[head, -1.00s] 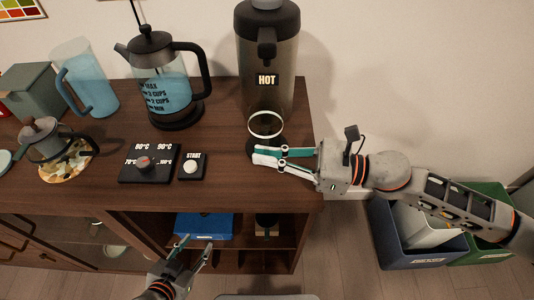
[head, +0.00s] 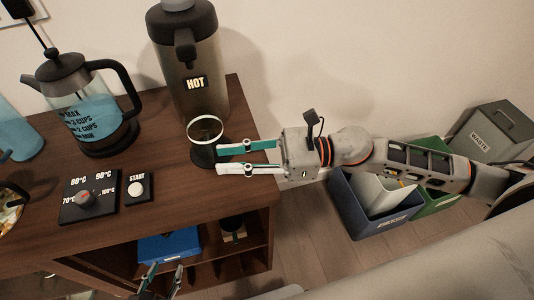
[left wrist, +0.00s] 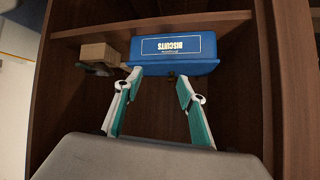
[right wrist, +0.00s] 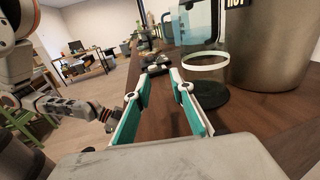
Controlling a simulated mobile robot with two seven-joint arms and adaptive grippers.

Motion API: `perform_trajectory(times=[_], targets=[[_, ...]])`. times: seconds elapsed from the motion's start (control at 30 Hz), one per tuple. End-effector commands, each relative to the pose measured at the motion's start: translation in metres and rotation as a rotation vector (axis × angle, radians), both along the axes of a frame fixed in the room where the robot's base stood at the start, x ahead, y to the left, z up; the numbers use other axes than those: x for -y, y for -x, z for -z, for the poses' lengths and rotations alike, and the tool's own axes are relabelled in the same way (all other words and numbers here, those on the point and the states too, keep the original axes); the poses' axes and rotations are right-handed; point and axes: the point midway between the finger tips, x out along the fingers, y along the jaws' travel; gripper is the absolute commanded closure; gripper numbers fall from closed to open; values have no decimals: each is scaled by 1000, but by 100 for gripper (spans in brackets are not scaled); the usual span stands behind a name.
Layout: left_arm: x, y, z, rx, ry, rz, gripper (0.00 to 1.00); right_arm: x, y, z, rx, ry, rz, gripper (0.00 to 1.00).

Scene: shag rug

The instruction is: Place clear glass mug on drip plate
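The clear glass mug (head: 205,131), with a pale rim, stands upright under the HOT dispenser. It appears to rest on the round black drip plate (head: 206,157). The right wrist view also shows the mug (right wrist: 205,62) over the dark plate (right wrist: 209,95). My right gripper (head: 218,158) is open and empty. Its fingertips point left beside the mug and plate, not around the mug. My left gripper (head: 165,270) is open and empty, low in front of the cabinet. The left wrist view shows its fingers (left wrist: 158,78) apart before the shelf.
The HOT dispenser (head: 193,80) stands behind the mug. A kettle (head: 92,105), a temperature panel (head: 89,199) and a START button (head: 137,188) are to the left. A blue biscuits box (left wrist: 172,54) sits on the shelf. Waste bins (head: 385,212) stand on the floor at right.

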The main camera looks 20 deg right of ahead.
Motion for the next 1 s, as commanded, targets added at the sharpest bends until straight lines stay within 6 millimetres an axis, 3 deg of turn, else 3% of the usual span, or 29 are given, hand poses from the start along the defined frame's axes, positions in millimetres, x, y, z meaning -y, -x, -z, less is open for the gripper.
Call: perform_trajectory(times=[0.03, 0.2, 0.4, 1.0], targets=[[0, 2, 8, -6, -3, 1, 60, 13, 2, 7, -9, 3, 4, 77], [-2, -2, 9, 4, -12, 2, 60, 46, 10, 6, -8, 3, 2, 77], [-7, -11, 5, 22, -21, -2, 60, 71, 14, 3, -4, 1, 1, 77], [-5, -5, 10, 9, -22, 3, 60, 81, 16, 0, 1, 0, 0, 77]])
